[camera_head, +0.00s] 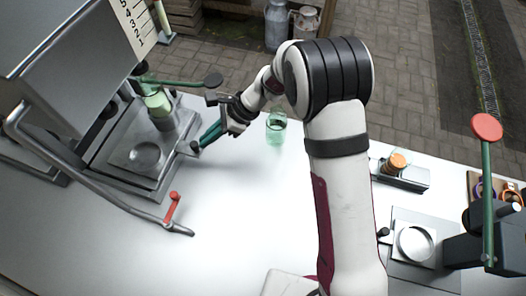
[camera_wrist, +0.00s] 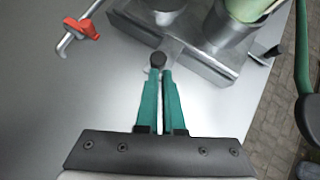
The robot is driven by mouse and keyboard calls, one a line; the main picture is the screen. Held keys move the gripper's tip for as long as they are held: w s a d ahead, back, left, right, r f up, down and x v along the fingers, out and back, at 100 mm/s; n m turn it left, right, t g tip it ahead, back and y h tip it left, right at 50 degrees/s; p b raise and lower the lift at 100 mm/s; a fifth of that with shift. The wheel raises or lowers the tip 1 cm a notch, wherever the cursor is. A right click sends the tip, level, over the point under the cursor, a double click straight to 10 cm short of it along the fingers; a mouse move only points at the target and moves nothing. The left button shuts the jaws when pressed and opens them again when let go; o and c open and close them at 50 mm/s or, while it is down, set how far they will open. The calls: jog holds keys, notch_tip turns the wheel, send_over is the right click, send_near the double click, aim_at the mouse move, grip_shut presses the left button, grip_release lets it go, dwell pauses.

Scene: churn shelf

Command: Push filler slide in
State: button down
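The filler is the steel machine (camera_head: 75,75) at the left of the head view. A dark round knob (camera_head: 195,146) stands at the near right side of its steel base, and I take it as the slide's knob. It also shows in the wrist view (camera_wrist: 158,60), beside a steel block (camera_wrist: 203,66). My gripper (camera_head: 203,142) has green fingers brought together, with only a thin gap. Its tips (camera_wrist: 161,72) are right at the knob. I cannot tell whether they touch it. Nothing shows between the fingers. The rest of the slide is partly hidden.
A steel cylinder with pale green contents (camera_head: 158,103) stands on the filler base. A red-handled lever (camera_head: 172,207) lies in front. A clear green cup (camera_head: 276,127) stands right of my gripper. Another device with a red-topped lever (camera_head: 487,128) is at the right.

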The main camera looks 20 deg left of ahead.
jog(key=shift+s+a+r, duration=0.1)
jog(key=shift+s+a, duration=0.15)
jog(key=w+d+r, duration=0.5)
jog(key=d+r, duration=0.2)
jog(key=d, duration=0.3)
jog(key=s+d+r+n+t+h, duration=0.1)
jog(key=s+d+r+n, duration=0.15)
jog(key=d+r, duration=0.3)
jog(key=s+d+r+n+t+h, duration=0.1)
jog(key=s+d+n+h, duration=0.3)
jog(key=s+d, duration=1.2)
jog(key=s+t+h, duration=0.1)
jog(key=s, duration=0.2)
jog(key=shift+d+t, duration=0.25)
jog(key=shift+t, duration=0.15)
jog(key=shift+n, duration=0.25)
